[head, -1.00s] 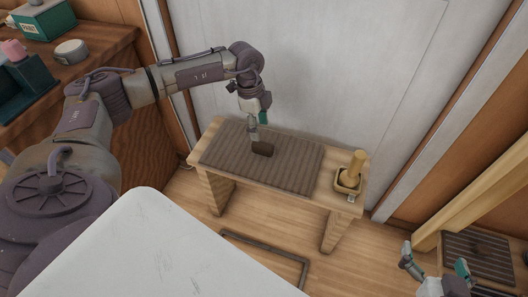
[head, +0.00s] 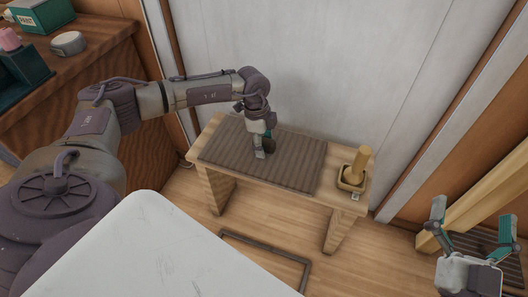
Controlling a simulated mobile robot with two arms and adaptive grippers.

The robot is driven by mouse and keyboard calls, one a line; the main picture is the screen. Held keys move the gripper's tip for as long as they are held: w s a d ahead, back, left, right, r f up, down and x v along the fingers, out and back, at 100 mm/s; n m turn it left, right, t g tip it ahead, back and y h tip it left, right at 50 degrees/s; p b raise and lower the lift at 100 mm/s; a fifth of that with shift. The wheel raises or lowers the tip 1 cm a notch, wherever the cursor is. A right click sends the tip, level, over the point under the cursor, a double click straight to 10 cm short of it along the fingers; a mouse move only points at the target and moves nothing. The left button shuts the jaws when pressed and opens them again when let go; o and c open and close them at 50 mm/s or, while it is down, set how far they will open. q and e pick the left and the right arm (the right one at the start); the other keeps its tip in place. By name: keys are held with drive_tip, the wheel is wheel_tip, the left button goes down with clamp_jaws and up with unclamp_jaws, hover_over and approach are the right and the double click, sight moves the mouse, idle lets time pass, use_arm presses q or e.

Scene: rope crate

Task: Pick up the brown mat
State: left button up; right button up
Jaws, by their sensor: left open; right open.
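The brown mat (head: 225,150) is a ribbed grey-brown sheet lying flat on a low wooden bench (head: 327,200). My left gripper (head: 265,147) points down over the middle of the mat, with its jaws apart. A small dark brown block (head: 269,145) is at its fingers, partly hidden by them. I cannot tell whether the fingers touch the block or the mat. My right gripper (head: 470,226) is open and empty at the lower right, far from the bench.
A wooden pestle in a square mortar (head: 351,181) stands at the bench's right end. Another dark ribbed mat (head: 488,240) is behind my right gripper. A white wall rises behind the bench. A dark frame (head: 268,250) lies on the floor in front.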

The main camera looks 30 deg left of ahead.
use_arm(q)
clamp_jaws()
idle(0.3)
drive_tip(key=shift+r, duration=0.2)
